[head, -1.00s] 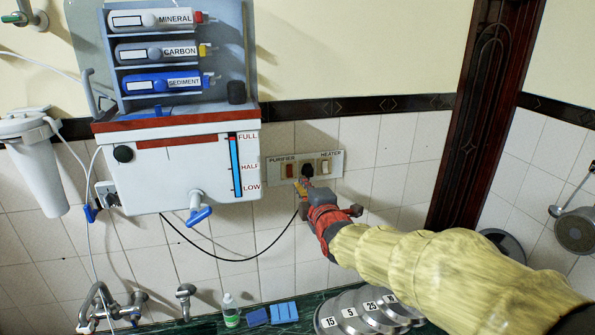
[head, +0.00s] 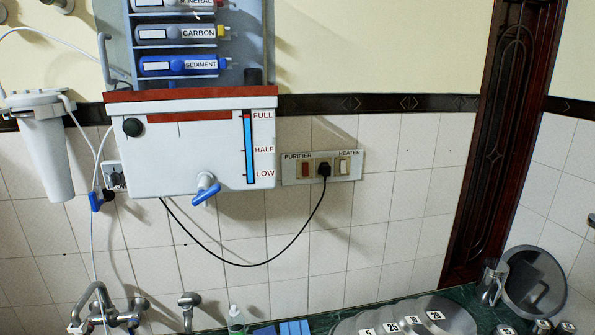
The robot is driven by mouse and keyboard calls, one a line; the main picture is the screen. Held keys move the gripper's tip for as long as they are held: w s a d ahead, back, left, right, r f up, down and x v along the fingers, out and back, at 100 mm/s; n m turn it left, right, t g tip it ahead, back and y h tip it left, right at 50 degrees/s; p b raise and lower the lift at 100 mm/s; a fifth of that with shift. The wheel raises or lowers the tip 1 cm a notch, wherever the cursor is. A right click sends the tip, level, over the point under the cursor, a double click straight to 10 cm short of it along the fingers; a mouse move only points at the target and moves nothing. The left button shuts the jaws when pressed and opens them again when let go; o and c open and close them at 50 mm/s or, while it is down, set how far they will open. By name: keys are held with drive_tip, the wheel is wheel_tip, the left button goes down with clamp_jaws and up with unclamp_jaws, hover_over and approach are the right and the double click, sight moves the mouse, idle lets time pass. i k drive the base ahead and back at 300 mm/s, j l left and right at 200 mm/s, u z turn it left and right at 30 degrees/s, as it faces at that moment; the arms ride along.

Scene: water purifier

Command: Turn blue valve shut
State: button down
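A small blue valve (head: 97,201) sits on the thin white tube at the left, below and beside the white tank (head: 150,170). It is too small to tell its handle position surely. The tank's front also carries a white spout with a blue lever (head: 206,195), which slants down to the left. My gripper is not in view.
A white filter canister (head: 42,150) hangs left of the tank. A black plug (head: 324,170) sits in the wall panel (head: 290,172), its cable looping left under the tank.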

sight(95, 205)
drive_tip(key=u, duration=1.6)
drive_tip(key=j, duration=0.1)
drive_tip(key=i, duration=0.05)
